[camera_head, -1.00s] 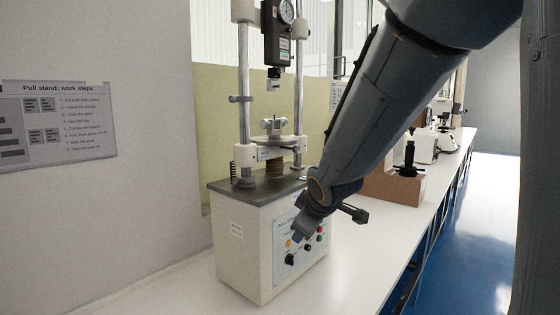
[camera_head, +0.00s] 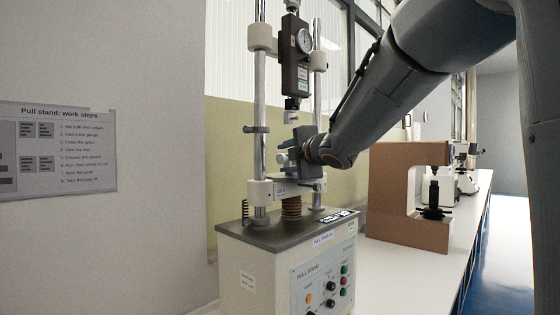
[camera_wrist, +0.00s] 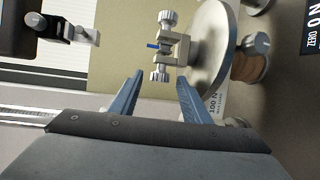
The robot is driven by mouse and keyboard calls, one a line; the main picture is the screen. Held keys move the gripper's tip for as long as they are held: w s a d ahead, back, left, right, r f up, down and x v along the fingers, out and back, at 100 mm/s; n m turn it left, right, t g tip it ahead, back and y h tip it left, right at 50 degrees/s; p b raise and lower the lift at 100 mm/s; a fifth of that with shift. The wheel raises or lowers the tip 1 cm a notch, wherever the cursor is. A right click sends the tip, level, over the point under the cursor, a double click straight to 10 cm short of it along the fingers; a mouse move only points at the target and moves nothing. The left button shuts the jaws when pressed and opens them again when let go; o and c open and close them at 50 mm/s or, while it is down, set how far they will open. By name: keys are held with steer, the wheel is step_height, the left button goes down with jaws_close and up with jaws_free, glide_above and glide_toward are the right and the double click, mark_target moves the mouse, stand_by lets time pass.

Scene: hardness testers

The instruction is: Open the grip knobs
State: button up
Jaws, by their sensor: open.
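In the wrist view the lower grip (camera_wrist: 177,46) is a small metal clamp with two ribbed grip knobs on opposite sides, one far (camera_wrist: 167,20) and one near (camera_wrist: 160,73). A thin blue piece shows at its mouth. My gripper (camera_wrist: 160,75) is open, its two blue fingers pointing at the near knob, which appears between or just beyond the tips; contact cannot be told. The upper grip (camera_wrist: 78,32), with a light knob, is left of it. In the head view the upper grip (camera_head: 292,104) hangs below the gauge, and my gripper (camera_head: 297,146) hides the lower grip.
The pull stand (camera_head: 240,270) has two steel columns, a dial gauge (camera_head: 296,60) and a front control panel. The near column (camera_head: 260,100) stands close left of my gripper. A brown C-shaped tester (camera_head: 390,190) is to the right. A steps sheet (camera_head: 60,148) hangs on the wall.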

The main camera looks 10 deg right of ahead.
mark_target(284, 159)
steer(key=shift+x, duration=1.7)
steer(key=c, duration=1)
steer(key=shift+f+b, duration=0.1)
steer(key=shift+b, duration=0.2)
steer(key=shift+c, duration=0.2)
steer(key=t+b, duration=0.1)
steer(key=b, duration=0.3)
steer(key=m+t+b, duration=0.1)
steer(key=b, duration=0.6)
steer(key=shift+t, duration=0.4)
steer(key=shift+y+b, duration=0.3)
steer(key=shift+b, duration=0.5)
